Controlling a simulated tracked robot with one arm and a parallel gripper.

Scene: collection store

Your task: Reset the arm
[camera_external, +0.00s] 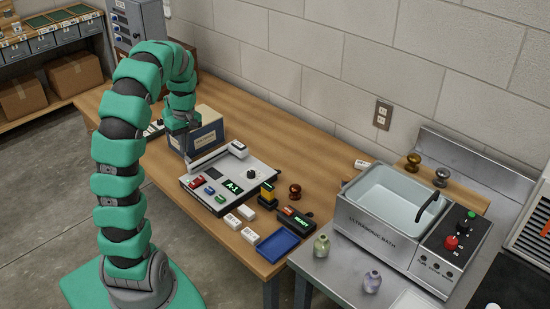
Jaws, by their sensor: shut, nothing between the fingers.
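My arm is green with black joints and rises from its base at the left, bending over the wooden table. My gripper (184,143) points down in front of a blue-and-cream box (199,136), just behind and left of a grey control panel (231,174). The gripper is small in this view; it is shut and holds nothing. Part of the box is hidden behind the gripper.
Small blocks, a blue tray (278,246) and a brown knob (295,190) lie right of the panel. An ultrasonic bath (375,240) and two small vases (322,246) stand on the metal counter. Cardboard boxes (74,73) sit on shelving at the far left. Open floor lies left of the table.

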